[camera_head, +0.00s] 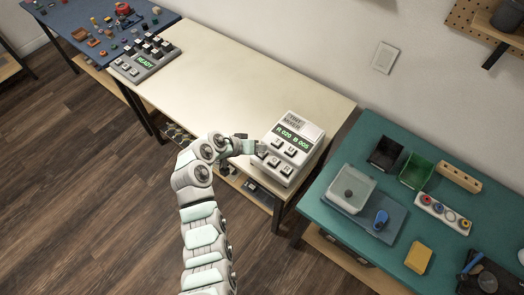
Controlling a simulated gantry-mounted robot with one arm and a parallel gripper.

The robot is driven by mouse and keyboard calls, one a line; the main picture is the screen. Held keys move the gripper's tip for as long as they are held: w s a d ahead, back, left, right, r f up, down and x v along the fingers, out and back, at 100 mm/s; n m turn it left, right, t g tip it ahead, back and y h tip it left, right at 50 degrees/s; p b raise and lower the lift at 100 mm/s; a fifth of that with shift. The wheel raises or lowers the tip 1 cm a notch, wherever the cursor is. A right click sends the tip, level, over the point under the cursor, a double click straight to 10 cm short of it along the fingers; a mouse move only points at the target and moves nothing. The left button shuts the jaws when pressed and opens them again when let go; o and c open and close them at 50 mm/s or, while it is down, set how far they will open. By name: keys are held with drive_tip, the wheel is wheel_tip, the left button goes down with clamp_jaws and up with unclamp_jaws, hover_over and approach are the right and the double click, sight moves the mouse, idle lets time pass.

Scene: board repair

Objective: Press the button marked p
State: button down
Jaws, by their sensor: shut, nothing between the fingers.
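A pale box labelled as a tint mixer (298,135) stands at the right end of the cream table. Its green display reads "R 020 B 005", and several dark-framed keys with light caps sit below it. A second grey keypad (151,67) with a "READY" display and several raised keys stands at the table's far left end.
The cream table (225,65) is bare between the two devices. A teal table (330,215) at right holds bins, a clear-lidded box, a sponge and a strip of coloured buttons. A blue table (65,15) at upper left holds small parts. A wall rises behind.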

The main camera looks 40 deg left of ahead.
sight(260, 153)
drive_tip(key=shift+r, duration=0.3)
drive_tip(key=shift+r+p, duration=1.1)
drive_tip(key=shift+r, duration=1.4)
